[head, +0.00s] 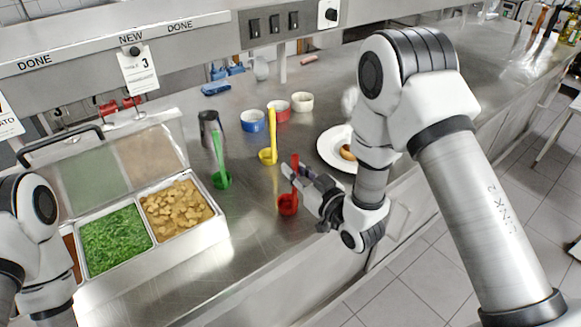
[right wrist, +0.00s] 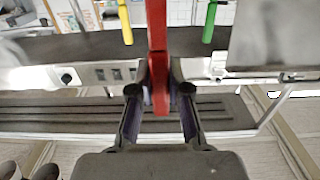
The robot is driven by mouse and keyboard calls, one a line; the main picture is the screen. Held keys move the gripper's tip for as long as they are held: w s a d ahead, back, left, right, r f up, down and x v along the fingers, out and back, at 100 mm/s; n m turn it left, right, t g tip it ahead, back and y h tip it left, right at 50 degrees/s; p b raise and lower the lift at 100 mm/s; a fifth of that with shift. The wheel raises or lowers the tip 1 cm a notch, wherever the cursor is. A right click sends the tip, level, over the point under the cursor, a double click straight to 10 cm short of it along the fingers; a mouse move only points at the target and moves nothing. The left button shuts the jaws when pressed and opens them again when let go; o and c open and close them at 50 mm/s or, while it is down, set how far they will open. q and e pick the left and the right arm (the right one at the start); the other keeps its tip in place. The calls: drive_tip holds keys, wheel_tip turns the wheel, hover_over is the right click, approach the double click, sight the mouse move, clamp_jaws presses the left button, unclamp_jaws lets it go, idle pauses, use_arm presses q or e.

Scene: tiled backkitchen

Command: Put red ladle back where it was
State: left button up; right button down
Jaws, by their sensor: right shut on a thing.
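The red ladle (head: 288,206) is upright, its bowl low at or just above the steel counter and its handle rising. I cannot tell whether the bowl touches the counter. My right gripper (head: 303,178) is shut on its handle, coming from the right. In the right wrist view the red handle (right wrist: 158,55) stands between the two fingers of the gripper (right wrist: 159,92). My left arm shows at the left edge of the head view; its gripper is out of view.
A yellow ladle (head: 268,155) and a green ladle (head: 221,180) stand left of the red one. Blue, red and white cups (head: 302,102) are behind. A white plate (head: 330,148) with food is partly behind my right arm. Food trays (head: 140,225) stand at the left.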

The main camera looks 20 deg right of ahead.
drive_tip(key=shift+w, duration=0.3)
drive_tip(key=c, duration=1.3)
unclamp_jaws()
drive_tip(key=shift+o, duration=0.9)
drive_tip(key=shift+s+r, duration=0.1)
drive_tip(key=shift+s, duration=0.15)
drive_tip(key=shift+s+r, duration=0.1)
drive_tip(key=shift+s, duration=0.05)
drive_tip(key=shift+s+d+f, duration=0.1)
drive_tip(key=shift+f, duration=0.15)
drive_tip(key=p+v, duration=0.2)
drive_tip(key=v, duration=0.9)
drive_tip(key=s+f+m+g+h, duration=0.15)
drive_tip(key=s+f+g, duration=0.35)
drive_tip(key=f, duration=0.5)
drive_tip(key=s+f+g+h, duration=0.2)
drive_tip(key=s+f+g, duration=0.3)
drive_tip(key=f, duration=0.6)
drive_tip(key=s+d+f+m+g+h, duration=0.1)
drive_tip(key=s+f+g, duration=0.2)
drive_tip(key=s, duration=0.3)
drive_tip(key=s+d+f+m+g+h, duration=0.1)
drive_tip(key=s+d+f+m+g, duration=0.1)
drive_tip(key=s+g, duration=0.2)
drive_tip(key=s, duration=0.3)
drive_tip(key=shift+d+f+h, duration=0.3)
drive_tip(key=shift+f+h, duration=0.05)
drive_tip(key=shift+f, duration=0.05)
